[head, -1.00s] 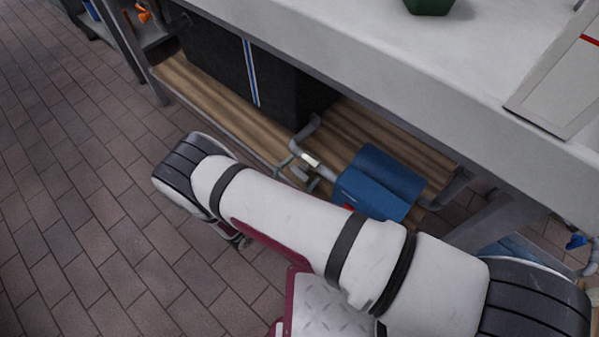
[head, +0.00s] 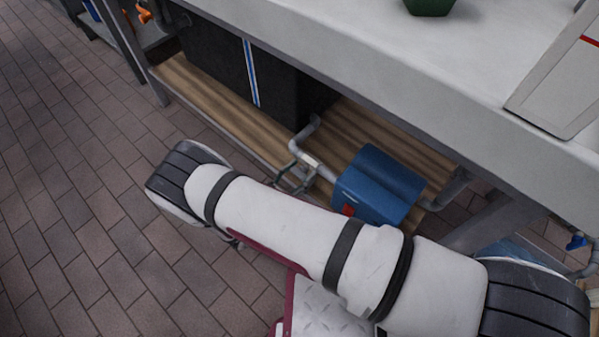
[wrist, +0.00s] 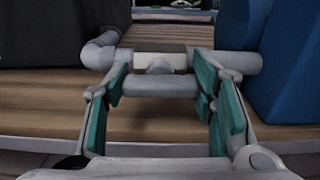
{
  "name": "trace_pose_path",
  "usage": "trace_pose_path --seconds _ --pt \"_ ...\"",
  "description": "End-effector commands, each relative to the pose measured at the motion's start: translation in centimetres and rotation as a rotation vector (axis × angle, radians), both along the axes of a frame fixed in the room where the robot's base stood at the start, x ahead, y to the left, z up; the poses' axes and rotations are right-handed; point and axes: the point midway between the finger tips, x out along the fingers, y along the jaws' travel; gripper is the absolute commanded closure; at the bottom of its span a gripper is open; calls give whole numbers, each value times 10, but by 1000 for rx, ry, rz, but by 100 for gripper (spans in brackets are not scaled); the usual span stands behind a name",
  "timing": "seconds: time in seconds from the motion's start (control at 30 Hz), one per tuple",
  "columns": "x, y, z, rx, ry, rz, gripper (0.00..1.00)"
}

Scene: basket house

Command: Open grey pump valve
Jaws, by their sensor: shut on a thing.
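The grey pump valve's handle (wrist: 160,86) is a short grey bar in the wrist view, lying crosswise between the green pads of my gripper (wrist: 160,98). The pads press on its two ends, so my gripper is shut on it. Behind it, the pale valve body (wrist: 160,62) sits in a grey pipe. In the head view, the pipe with the valve (head: 312,162) leads to the blue pump (head: 378,185), and my gripper (head: 295,178) is beside it, small and partly hidden by my arm.
A black tank (head: 250,75) with a blue and white stripe stands left of the valve on the wooden shelf (head: 215,105). The grey countertop (head: 400,80) overhangs this shelf. The tiled floor (head: 70,180) at left is clear.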

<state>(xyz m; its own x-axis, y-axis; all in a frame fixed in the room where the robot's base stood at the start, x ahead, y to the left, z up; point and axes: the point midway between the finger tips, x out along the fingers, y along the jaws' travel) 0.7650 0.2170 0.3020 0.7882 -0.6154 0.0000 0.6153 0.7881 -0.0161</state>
Motion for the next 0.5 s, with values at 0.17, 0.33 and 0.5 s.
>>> trace_pose_path --seconds 0.17,0.33,0.5 --pt "0 0 0 -2 1 1 45" --pt "0 0 0 -1 1 1 28" --pt "0 0 0 0 0 1 28"
